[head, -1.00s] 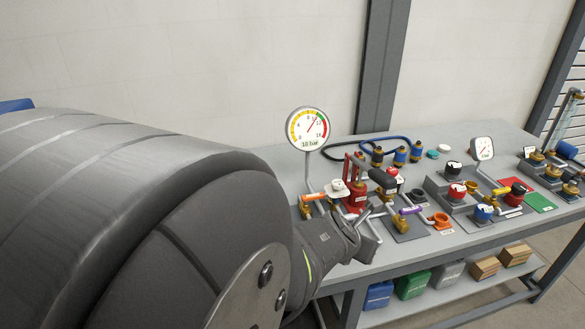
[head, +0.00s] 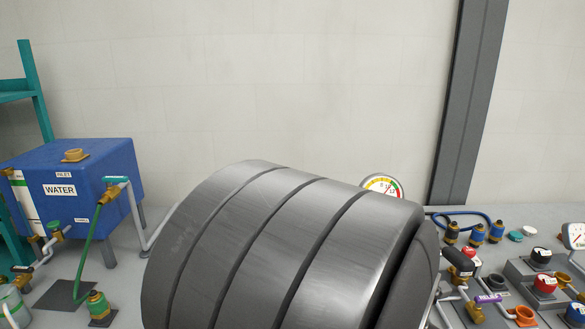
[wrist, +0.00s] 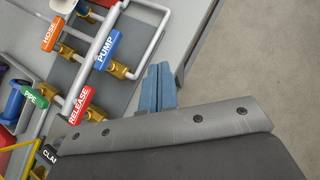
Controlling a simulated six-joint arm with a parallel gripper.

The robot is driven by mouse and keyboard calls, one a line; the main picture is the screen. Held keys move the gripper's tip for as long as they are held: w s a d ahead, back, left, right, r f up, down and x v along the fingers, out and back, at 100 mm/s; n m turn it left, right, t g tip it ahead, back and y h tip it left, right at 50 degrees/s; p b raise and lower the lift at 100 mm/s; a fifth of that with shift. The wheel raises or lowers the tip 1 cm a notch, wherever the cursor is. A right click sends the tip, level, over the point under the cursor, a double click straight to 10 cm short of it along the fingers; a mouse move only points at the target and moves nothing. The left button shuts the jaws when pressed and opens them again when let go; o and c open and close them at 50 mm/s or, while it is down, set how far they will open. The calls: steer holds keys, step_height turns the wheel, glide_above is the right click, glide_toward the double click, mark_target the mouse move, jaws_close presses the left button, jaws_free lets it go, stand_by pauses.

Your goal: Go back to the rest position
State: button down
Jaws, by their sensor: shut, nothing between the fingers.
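My gripper (wrist: 159,87) shows in the wrist view with its two blue fingers together and nothing between them. It is above the edge of the skid bench, just right of the valves tagged PUMP (wrist: 107,50) and RELEASE (wrist: 80,105). It looks apart from them. In the head view my own arm fills the lower middle, and my gripper is hidden behind it.
The wrist view also shows valves tagged HOSE (wrist: 52,34) and PIPE (wrist: 36,98). Bare floor (wrist: 260,60) lies to the right. In the head view a blue WATER tank (head: 95,180) stands left, a dial gauge (head: 382,186) behind my arm, and valves and knobs (head: 545,285) at right.

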steer(key=shift+w+f, duration=0.8)
steer(key=shift+s+r, duration=0.1)
